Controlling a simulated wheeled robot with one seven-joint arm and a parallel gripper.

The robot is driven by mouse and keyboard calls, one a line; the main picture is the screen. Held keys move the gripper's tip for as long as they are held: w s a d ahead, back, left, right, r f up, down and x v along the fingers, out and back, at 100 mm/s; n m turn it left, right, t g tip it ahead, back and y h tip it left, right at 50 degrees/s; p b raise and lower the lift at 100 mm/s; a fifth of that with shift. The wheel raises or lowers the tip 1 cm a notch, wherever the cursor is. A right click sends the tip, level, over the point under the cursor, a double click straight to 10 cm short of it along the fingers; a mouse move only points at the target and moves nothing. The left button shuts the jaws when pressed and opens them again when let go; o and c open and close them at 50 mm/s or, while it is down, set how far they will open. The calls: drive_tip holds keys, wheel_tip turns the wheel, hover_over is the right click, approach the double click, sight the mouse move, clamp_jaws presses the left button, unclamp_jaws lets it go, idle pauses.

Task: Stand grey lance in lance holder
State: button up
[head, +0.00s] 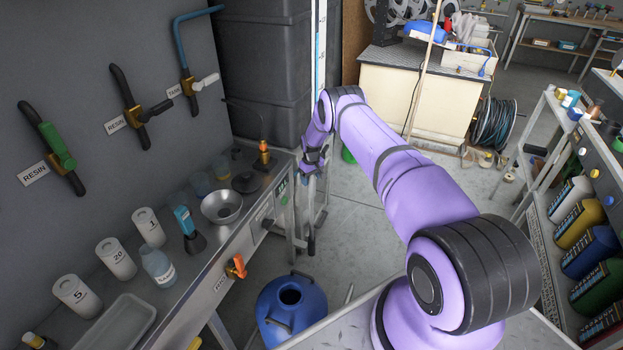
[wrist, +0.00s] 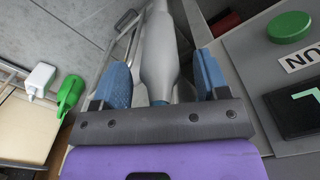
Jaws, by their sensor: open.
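A smooth grey body, which looks like the grey lance (wrist: 160,50), lies between the two blue finger pads of my gripper (wrist: 162,68) in the wrist view. The jaws are open, with visible gaps on both sides of the grey body. In the head view my gripper (head: 313,160) is at the far end of the steel counter, beside its right end. The lance cannot be made out clearly there, being small and partly behind my gripper. I cannot tell the lance holder for certain in either view.
The steel counter (head: 222,245) carries a bowl (head: 221,207), bottles and white canisters. A blue container (head: 291,305) stands on the floor in front of it. A cream cabinet (head: 388,98) is behind. Floor between the counter and the right shelves is partly clear.

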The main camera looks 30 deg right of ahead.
wheel_tip(320, 180, up, 11)
drive_tip(key=shift+f, duration=0.1)
idle(0.4)
idle(0.5)
drive_tip(key=shift+w+r, duration=0.1)
drive_tip(key=shift+r, duration=0.25)
drive_tip(key=s+a+r+t, duration=0.1)
drive_tip(key=a+r, duration=0.2)
drive_tip(key=r, duration=1)
drive_tip(key=s+a+r, duration=0.2)
drive_tip(key=a+r, duration=0.1)
drive_tip(key=r, duration=1.1)
drive_tip(key=s+a+r+t, duration=0.1)
drive_tip(key=s+a+r, duration=0.4)
drive_tip(key=r, duration=0.4)
drive_tip(key=s+a+r+t, duration=0.1)
drive_tip(key=s+a+r, duration=0.1)
drive_tip(key=s+r, duration=0.65)
drive_tip(key=s+a+r, duration=0.4)
drive_tip(key=s+r, duration=0.4)
drive_tip(key=s, duration=0.1)
drive_tip(key=s+a+t, duration=0.1)
drive_tip(key=s+a, duration=0.1)
drive_tip(key=s, duration=1.2)
drive_tip(key=s+a+m+t, duration=0.1)
drive_tip(key=s+a, duration=0.1)
drive_tip(key=s, duration=1.2)
drive_tip(key=shift+s+a+r, duration=0.15)
drive_tip(key=shift+a+r, duration=0.1)
drive_tip(key=shift+r, duration=0.05)
